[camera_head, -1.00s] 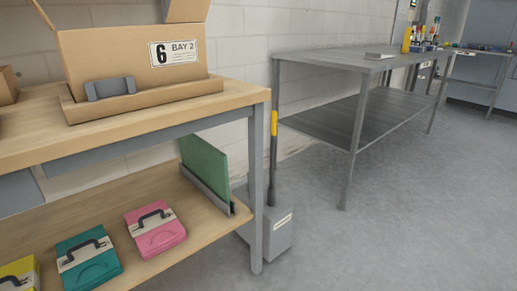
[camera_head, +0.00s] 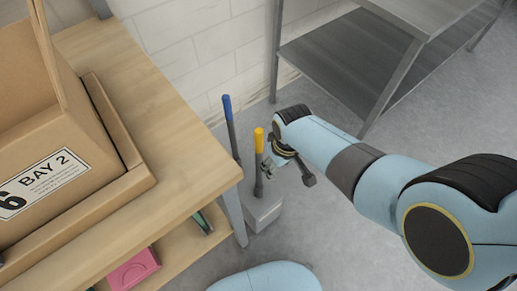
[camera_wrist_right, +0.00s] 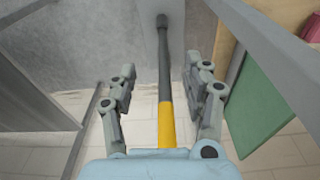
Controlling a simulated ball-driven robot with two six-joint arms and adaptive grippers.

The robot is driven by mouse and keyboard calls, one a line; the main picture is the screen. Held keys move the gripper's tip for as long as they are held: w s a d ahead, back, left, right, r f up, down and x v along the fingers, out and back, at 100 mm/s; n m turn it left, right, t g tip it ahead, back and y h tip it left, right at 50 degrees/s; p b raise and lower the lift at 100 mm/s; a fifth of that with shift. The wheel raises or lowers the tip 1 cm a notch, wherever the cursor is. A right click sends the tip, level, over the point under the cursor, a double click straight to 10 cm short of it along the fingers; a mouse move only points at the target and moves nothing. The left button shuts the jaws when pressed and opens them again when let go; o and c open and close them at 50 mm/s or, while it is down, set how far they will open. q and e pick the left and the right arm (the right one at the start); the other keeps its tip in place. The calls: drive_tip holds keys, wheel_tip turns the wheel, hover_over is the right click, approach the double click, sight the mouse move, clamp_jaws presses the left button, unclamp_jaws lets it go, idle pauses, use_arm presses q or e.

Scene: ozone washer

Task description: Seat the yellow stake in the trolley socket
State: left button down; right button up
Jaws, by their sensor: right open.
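The yellow stake (camera_head: 259,142) has a yellow upper end and a dark shaft. It stands at the grey block (camera_head: 262,214) on the floor by the wooden bench's corner. My right gripper (camera_head: 275,164) is beside the stake in the head view. In the right wrist view the open fingers (camera_wrist_right: 165,88) are on either side of the yellow stake (camera_wrist_right: 165,122), with a gap to each side. A blue-topped stake (camera_head: 229,118) stands behind it, nearer the wall. I cannot identify the trolley socket. My left gripper is not in view.
The wooden bench (camera_head: 168,92) with the Bay 2 cardboard box (camera_head: 60,165) is on the left. A grey metal table (camera_head: 345,65) stands beyond my right arm. A green panel (camera_wrist_right: 262,100) is close to the right finger side. Open floor lies to the right.

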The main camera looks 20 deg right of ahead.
use_arm(q)
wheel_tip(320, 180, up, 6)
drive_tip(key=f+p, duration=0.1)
drive_tip(key=p, duration=0.2)
use_arm(e)
approach(260, 133)
drive_tip(key=shift+n, duration=0.4)
wheel_tip(260, 133, down, 5)
drive_tip(key=shift+f, duration=0.1)
drive_tip(key=shift+w+a, duration=0.1)
drive_tip(key=shift+w, duration=0.1)
drive_tip(key=f+b, duration=0.1)
drive_tip(key=b, duration=0.1)
drive_tip(key=f+b, duration=0.3)
drive_tip(key=f, duration=0.1)
drive_tip(key=shift+w+b, duration=0.3)
drive_tip(key=shift+b, duration=0.1)
drive_tip(key=shift+w+f+b, duration=0.1)
drive_tip(key=shift+f+b, duration=0.15)
drive_tip(key=shift+b, duration=0.05)
drive_tip(key=f+b, duration=0.1)
drive_tip(key=b, duration=0.1)
drive_tip(key=f+b, duration=0.4)
drive_tip(key=shift+w, duration=0.35)
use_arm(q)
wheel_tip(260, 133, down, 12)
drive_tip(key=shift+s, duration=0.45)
use_arm(e)
drive_tip(key=shift+r, duration=0.1)
